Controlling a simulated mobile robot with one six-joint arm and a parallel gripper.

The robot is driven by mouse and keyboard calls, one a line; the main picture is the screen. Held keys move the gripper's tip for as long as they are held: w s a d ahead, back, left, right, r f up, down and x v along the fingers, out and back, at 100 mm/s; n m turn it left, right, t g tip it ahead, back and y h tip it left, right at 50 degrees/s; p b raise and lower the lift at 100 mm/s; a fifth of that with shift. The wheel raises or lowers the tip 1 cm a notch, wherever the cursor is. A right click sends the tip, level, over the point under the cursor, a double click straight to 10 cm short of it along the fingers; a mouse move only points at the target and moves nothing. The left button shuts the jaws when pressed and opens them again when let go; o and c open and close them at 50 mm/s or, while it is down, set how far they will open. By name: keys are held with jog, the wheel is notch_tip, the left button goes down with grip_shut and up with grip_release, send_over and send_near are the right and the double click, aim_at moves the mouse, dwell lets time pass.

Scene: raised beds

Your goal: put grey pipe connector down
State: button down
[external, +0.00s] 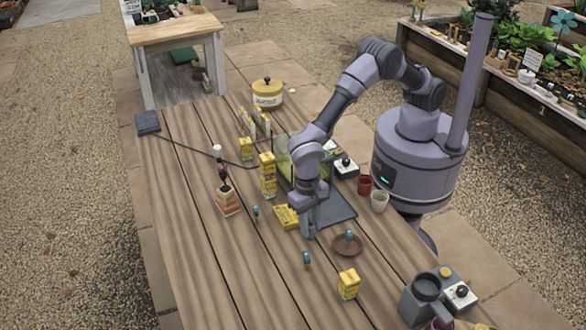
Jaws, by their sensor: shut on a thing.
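My gripper (308,230) points down low over the wooden table, at the left front edge of a dark grey mat. It is shut on the grey pipe connector, which is small and blends with the grey fingers, so its outline is hard to make out. I cannot tell whether the connector touches the surface below. A yellow box (286,217) lies just left of my gripper. A brown saucer (348,251) with a blue-topped item in it stands to the right and nearer the camera.
The dark grey mat (338,208) is mostly bare. Yellow cartons (268,176), a bottle on a stacked block (228,202) and a blue-topped peg (306,260) stand around. Red (365,186) and white cups (379,202) stand at right. The table's left front is clear.

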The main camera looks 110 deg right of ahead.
jog(key=shift+f, duration=0.15)
jog(key=shift+f, duration=0.2)
jog(key=c, duration=1.1)
grip_release()
jog(key=shift+r, duration=0.1)
